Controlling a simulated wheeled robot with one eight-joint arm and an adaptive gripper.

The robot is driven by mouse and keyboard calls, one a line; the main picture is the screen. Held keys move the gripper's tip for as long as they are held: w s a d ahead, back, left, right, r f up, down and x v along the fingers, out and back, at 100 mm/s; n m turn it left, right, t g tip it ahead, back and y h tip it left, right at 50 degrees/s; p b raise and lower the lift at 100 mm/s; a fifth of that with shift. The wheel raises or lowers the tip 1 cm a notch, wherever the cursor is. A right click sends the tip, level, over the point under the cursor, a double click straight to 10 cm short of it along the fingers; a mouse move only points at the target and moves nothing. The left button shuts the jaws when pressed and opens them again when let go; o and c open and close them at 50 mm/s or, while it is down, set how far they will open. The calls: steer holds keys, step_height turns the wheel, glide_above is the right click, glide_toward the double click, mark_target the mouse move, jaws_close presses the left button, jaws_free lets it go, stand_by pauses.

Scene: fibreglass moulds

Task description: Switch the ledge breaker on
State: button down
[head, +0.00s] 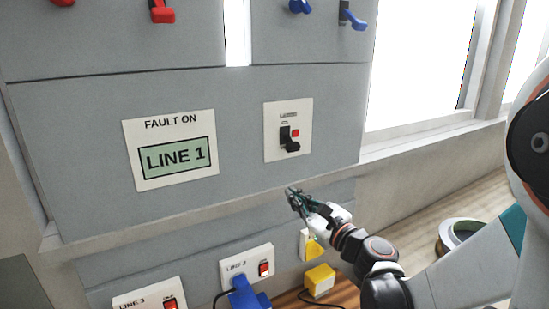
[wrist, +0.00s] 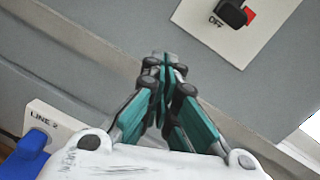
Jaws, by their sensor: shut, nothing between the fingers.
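The breaker is a white plate (head: 272,147) with a black lever (head: 289,141) and a red square beside it, on the grey panel. Its lever points down toward the panel's lower edge. In the wrist view the lever (wrist: 231,14) is at the top right, cut by the frame edge, with the word OFF just below it. My gripper (head: 292,193) is shut and empty, below the breaker plate and apart from it. In the wrist view its fingertips (wrist: 164,60) meet in front of the bare grey panel, lower left of the lever.
A "FAULT ON LINE 1" sign (head: 173,150) is left of the breaker. Red (head: 163,13) and blue (head: 353,17) levers are above. Below the ledge are a LINE 2 socket with a blue plug (head: 246,292), a yellow plug (head: 320,280) and a tape roll (head: 458,234).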

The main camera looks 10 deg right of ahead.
mark_target(284, 165)
steer(key=d+m, duration=0.1)
steer(key=d+m+t+h, duration=0.1)
steer(key=d+m, duration=0.1)
steer(key=d+m+t, duration=0.1)
steer(key=m, duration=0.1)
steer(key=shift+w+d+r+p, duration=0.25)
steer(key=shift+w+r+p, duration=0.1)
steer(key=shift+w, duration=0.1)
steer(key=x, duration=0.9)
steer(key=shift+w+a, duration=0.1)
steer(key=shift+w, duration=0.3)
steer(key=r, duration=0.1)
steer(key=s+r, duration=0.1)
steer(key=shift+s+d+r, duration=0.25)
steer(key=shift+s+r, duration=0.1)
steer(key=shift+r, duration=0.25)
steer(key=shift+s+r, duration=0.15)
